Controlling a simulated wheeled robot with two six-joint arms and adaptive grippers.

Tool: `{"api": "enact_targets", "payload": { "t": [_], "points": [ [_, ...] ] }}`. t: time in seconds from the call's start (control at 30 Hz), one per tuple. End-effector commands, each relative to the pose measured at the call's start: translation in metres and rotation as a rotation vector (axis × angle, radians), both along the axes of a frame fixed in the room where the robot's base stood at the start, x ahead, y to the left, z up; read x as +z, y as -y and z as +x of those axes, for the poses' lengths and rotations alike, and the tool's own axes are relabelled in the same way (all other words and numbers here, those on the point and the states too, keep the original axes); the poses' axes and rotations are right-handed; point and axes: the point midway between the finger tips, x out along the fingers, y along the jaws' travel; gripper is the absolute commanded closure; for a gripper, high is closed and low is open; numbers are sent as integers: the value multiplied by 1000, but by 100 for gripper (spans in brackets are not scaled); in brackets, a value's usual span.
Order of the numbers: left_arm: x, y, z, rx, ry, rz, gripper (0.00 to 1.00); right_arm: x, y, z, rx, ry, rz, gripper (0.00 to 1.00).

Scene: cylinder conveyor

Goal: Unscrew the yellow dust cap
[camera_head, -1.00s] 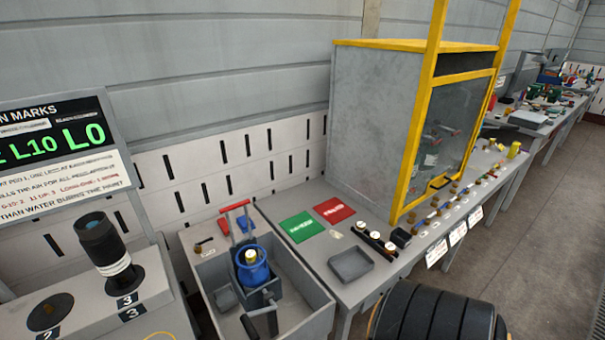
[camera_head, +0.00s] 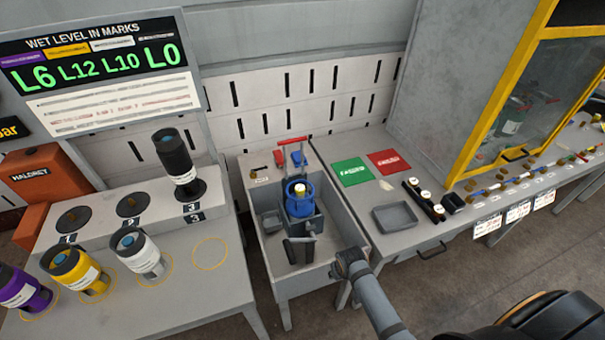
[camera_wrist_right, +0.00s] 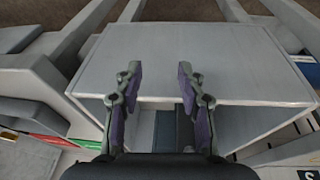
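A blue cylinder (camera_head: 300,205) stands upright in a dark holder inside a grey tub (camera_head: 345,262). A pale yellowish cap (camera_head: 299,188) sits on top of it; this looks like the dust cap, but it is small. In the right wrist view my right gripper (camera_wrist_right: 159,82) is open, with nothing between its purple-padded fingers. It faces a grey box-like surface (camera_wrist_right: 205,60), and the cap does not show there. A grey arm link of mine (camera_head: 370,295) shows right of the tub in the head view. My left gripper is not in view.
A black cylinder (camera_head: 176,160) stands on a raised step at the left. Yellow (camera_head: 78,272), white (camera_head: 140,255) and purple (camera_head: 22,290) cylinders stand below it. Right of the tub, a bench carries a grey tray (camera_head: 394,217), green (camera_head: 351,171) and red (camera_head: 388,162) mats.

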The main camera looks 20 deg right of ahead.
Motion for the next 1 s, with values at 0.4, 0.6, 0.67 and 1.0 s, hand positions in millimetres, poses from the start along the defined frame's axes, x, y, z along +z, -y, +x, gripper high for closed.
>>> {"api": "enact_targets", "payload": {
  "t": [0.4, 0.6, 0.67, 1.0],
  "points": [
    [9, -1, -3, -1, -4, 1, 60, 218, -52, 200, -152, 118, 57, 61],
    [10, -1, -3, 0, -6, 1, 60, 253, -62, 222, -170, 128, 64, 61],
    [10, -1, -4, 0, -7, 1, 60, 255, -62, 223, -171, 129, 63, 61],
    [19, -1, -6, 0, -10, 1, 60, 215, -58, 238, -170, 125, 61, 61]
  ]
}}
